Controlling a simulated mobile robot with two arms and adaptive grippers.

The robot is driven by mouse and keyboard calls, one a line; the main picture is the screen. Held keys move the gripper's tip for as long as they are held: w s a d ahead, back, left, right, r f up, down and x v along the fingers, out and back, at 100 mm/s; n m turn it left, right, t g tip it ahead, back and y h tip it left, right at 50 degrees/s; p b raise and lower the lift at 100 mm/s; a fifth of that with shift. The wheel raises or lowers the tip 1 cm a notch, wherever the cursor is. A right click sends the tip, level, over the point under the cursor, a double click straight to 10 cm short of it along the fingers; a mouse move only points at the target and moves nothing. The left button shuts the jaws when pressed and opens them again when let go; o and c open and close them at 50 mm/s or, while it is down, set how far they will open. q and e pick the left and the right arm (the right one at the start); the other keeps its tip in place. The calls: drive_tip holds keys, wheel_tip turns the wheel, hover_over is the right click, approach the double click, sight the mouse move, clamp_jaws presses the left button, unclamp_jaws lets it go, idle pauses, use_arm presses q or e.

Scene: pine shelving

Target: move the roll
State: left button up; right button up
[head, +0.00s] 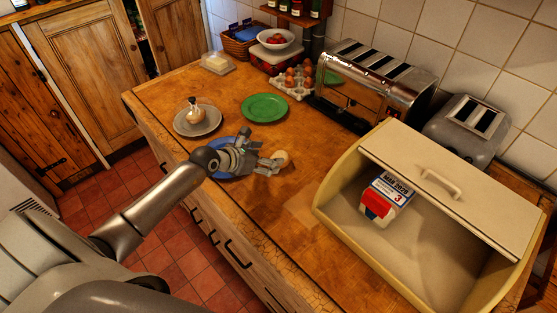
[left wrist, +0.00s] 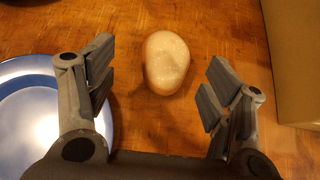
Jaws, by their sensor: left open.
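The roll (head: 282,157) is a small pale tan bun lying on the wooden worktop, just beyond my left gripper in the head view. In the left wrist view the roll (left wrist: 167,62) lies ahead of the gap between the fingers, and wood shows on both sides of it. My left gripper (head: 264,153) is open, its fingers spread apart and empty, and it does not appear to touch the roll. In the left wrist view the gripper (left wrist: 157,82) shows both fingers. My right gripper is not in view.
A blue plate (left wrist: 50,125) lies beside the roll, partly under my left gripper. A cream bin (head: 333,205) holding a white-and-red carton (head: 385,203) stands to the right. A green plate (head: 264,108), grey plate (head: 185,127), egg tray (head: 293,90) and toasters stand behind.

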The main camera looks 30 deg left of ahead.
sight(279, 156)
use_arm(q)
drive_tip(key=shift+w+d+f+p, duration=0.2)
drive_tip(key=shift+w+d+p, duration=0.15)
drive_tip(key=shift+w, duration=0.15)
drive_tip(key=x, duration=0.3)
drive_tip(key=shift+s+d+f+p, duration=0.1)
drive_tip(key=shift+d+p, duration=0.15)
drive_tip(key=shift+p, duration=0.1)
drive_tip(key=shift+w+d+f, duration=0.15)
drive_tip(key=shift+w+f, duration=0.25)
drive_tip(key=shift+w, duration=0.1)
drive_tip(key=c, duration=1.1)
drive_tip(key=shift+r, duration=0.15)
